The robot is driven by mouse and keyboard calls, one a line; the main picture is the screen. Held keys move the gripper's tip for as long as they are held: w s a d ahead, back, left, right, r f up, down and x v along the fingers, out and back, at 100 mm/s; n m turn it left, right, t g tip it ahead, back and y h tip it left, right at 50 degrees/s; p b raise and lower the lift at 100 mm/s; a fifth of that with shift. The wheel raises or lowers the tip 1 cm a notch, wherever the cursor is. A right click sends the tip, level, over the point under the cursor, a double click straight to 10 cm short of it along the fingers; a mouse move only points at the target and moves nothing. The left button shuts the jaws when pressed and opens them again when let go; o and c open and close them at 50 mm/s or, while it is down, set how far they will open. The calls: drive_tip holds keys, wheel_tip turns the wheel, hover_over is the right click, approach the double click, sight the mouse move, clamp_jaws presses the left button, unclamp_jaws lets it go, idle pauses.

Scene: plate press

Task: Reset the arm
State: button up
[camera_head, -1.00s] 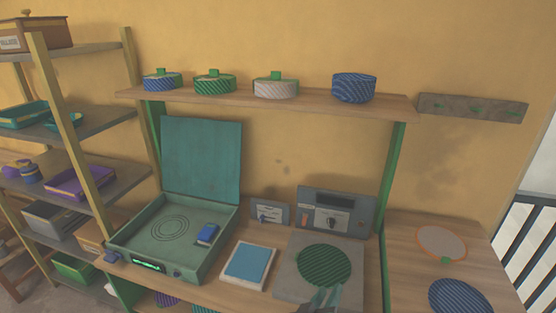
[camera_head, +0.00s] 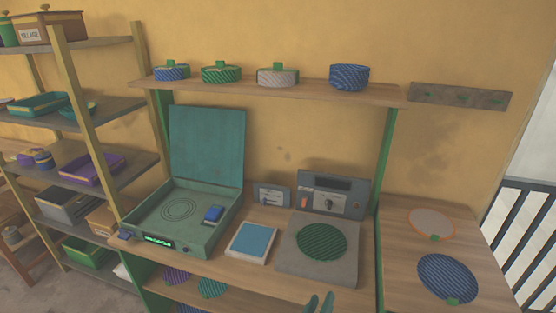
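My gripper (camera_head: 319,302) shows only by its two fingertips at the bottom edge, in front of the grey press plate. The fingertips stand apart with nothing seen between them; the rest of my arm is out of view. A green striped disc (camera_head: 321,241) lies on the grey plate (camera_head: 290,268), clear of my gripper.
A blue pad (camera_head: 251,241) lies between case and plate. A control box (camera_head: 334,196) stands behind the plate. An orange-rimmed disc (camera_head: 432,223) and a blue striped disc (camera_head: 447,278) lie on the right table. Several round pots line the upper shelf (camera_head: 300,94). A shelf rack stands at left.

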drive_tip(key=s+a+f+y, duration=0.1)
drive_tip(key=s+a+f, duration=0.2)
drive_tip(key=s, duration=0.2)
drive_tip(key=s+a+f+t+y, duration=0.1)
drive_tip(key=s+a+f+y, duration=0.1)
drive_tip(key=s+a+f, duration=0.3)
drive_tip(key=s+a+f+y, duration=0.1)
drive_tip(key=s+f, duration=0.1)
drive_tip(key=s, duration=0.4)
drive_tip(key=s+a+r+m+y, duration=0.1)
drive_tip(key=s+r, duration=0.1)
drive_tip(key=s, duration=0.7)
drive_tip(key=s+a+r+m+t+y, duration=0.1)
drive_tip(key=s, duration=0.8)
drive_tip(key=shift+s+r, duration=0.3)
drive_tip(key=shift+r, duration=0.05)
drive_tip(key=shift+s+a, duration=0.1)
drive_tip(key=shift+a, duration=0.05)
